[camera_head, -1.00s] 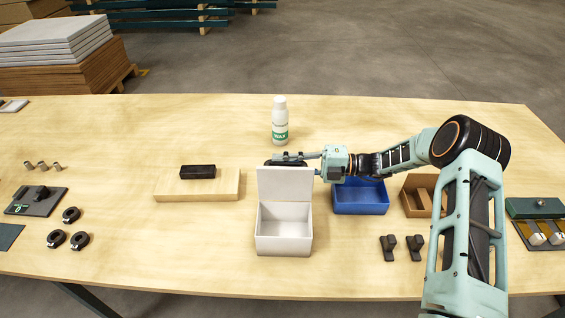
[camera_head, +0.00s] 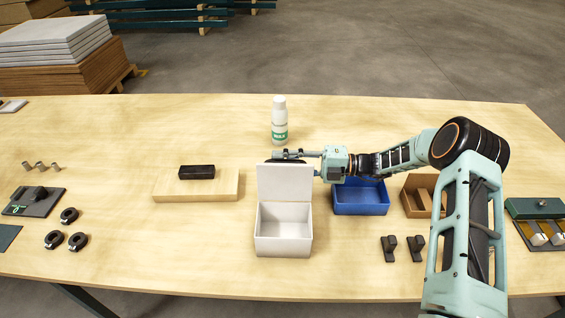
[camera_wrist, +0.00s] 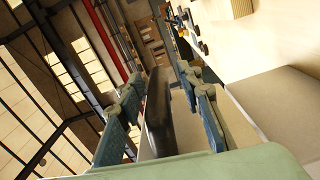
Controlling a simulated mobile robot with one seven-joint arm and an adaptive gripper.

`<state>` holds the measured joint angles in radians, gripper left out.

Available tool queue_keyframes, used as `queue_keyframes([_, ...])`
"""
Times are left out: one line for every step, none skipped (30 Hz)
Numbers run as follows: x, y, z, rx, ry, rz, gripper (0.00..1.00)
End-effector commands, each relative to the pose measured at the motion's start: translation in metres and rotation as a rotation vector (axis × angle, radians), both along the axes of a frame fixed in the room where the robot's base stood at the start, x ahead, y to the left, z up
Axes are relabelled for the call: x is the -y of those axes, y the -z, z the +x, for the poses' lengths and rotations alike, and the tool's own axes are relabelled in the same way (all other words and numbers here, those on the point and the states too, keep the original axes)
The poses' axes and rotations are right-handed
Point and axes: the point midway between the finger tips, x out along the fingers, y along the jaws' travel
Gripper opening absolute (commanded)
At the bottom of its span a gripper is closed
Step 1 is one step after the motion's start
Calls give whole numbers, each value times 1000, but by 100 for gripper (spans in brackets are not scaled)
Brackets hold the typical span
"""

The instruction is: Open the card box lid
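The card box (camera_head: 284,245) is a white open-topped box near the front middle of the table. Its lid (camera_head: 285,182) stands roughly upright at the back edge, and the empty-looking inside shows. My gripper (camera_head: 283,156) is behind the lid's top edge, reaching in from the right; the lid hides part of it. In the wrist view my gripper's two teal fingers (camera_wrist: 160,110) are apart. A dark, elongated, rounded thing (camera_wrist: 158,125) shows between them; I cannot tell what it is or whether the fingers touch it.
A white bottle (camera_head: 279,122) stands behind the lid. A blue bin (camera_head: 360,208) and a brown bin (camera_head: 411,205) are to the right. A wooden board (camera_head: 220,187) bearing a black block (camera_head: 197,172) is to the left. Two black parts (camera_head: 403,249) lie front right.

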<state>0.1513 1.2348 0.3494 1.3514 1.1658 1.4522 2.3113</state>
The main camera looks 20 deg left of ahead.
Motion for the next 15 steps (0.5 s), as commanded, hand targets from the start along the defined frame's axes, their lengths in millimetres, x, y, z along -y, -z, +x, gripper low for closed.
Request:
queue_keyframes([0,-1,0,0,0,1,33])
queue_keyframes([0,-1,0,1,-1,1,33])
queue_keyframes([0,-1,0,1,-1,1,33])
queue_keyframes([0,-1,0,0,-1,2,33])
queue_keyframes([0,-1,0,0,-1,2,33])
queue_keyframes([1,-1,0,1,0,2,33])
queue_keyframes([2,-1,1,1,0,2,33])
queue_keyframes([4,-1,1,1,0,2,33])
queue_keyframes([8,-1,3,1,1,2,33])
queue_keyframes([11,-1,4,1,2,2,33])
queue_keyframes([16,-1,5,1,3,2,33])
queue_keyframes([22,-1,6,1,3,2,33])
queue_keyframes([28,-1,8,1,3,2,33])
queue_keyframes([35,-1,10,1,4,1,33])
queue_keyframes([43,-1,12,1,4,1,33])
